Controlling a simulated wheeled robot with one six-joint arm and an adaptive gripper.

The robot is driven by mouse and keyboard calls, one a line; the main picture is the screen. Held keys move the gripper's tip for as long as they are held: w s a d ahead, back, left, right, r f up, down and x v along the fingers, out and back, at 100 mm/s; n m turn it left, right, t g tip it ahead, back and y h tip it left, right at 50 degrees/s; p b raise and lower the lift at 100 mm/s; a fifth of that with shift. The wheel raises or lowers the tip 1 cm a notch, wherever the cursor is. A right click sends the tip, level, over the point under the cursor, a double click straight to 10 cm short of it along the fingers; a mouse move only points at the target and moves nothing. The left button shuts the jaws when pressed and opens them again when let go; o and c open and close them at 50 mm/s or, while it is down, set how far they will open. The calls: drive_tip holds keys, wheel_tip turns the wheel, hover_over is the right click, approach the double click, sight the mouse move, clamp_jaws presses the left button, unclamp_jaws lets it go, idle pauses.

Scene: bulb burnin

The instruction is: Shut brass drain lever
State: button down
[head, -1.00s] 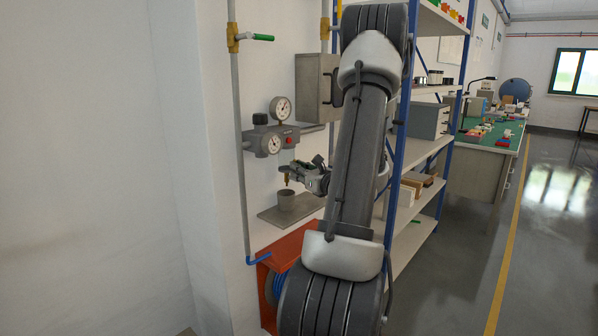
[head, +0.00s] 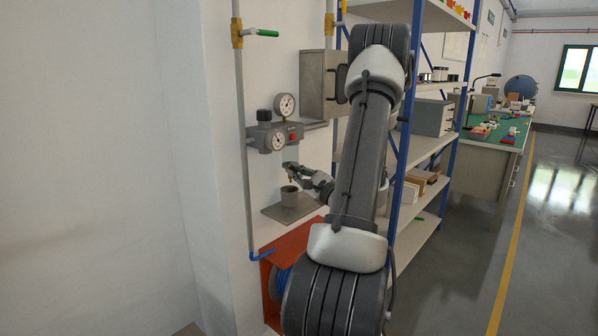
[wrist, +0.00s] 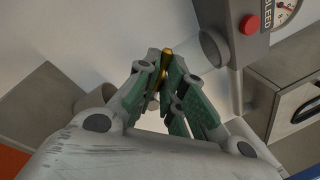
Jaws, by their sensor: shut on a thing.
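The brass drain lever (wrist: 166,56) shows as a small gold piece between the green-padded fingertips of my gripper (wrist: 164,72) in the wrist view. My gripper is shut on it, and the pads hide much of it. In the head view my gripper (head: 291,170) is small, below the grey gauge unit and just above a grey cup (head: 289,198). A little brass shows at its tip there. The lever's exact angle cannot be told.
The gauge unit (head: 265,139) with two dials and a red button (wrist: 249,24) is close by. The cup stands on a small wall shelf (head: 273,212). A grey cabinet (head: 318,86) and blue-post shelving (head: 402,150) flank my arm. Open floor lies right.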

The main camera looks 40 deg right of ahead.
drive_tip(key=shift+a+f+n+t+y, duration=0.15)
drive_tip(key=shift+f+n+y, duration=0.35)
drive_tip(key=shift+n, duration=1.25)
drive_tip(key=shift+a+f+n+t+y, duration=0.15)
drive_tip(key=shift+f+n+y, duration=0.35)
drive_tip(key=shift+n, duration=1.3)
drive_tip(key=shift+a+f+n+y, duration=0.15)
drive_tip(key=shift+f+n+y, duration=0.3)
drive_tip(key=shift+n, duration=1.3)
drive_tip(key=shift+f, duration=0.1)
drive_tip(key=c, duration=1.5)
unclamp_jaws()
drive_tip(key=shift+s, duration=0.15)
drive_tip(key=v, duration=1.1)
drive_tip(key=shift+s, duration=0.35)
drive_tip(key=shift+d, duration=0.1)
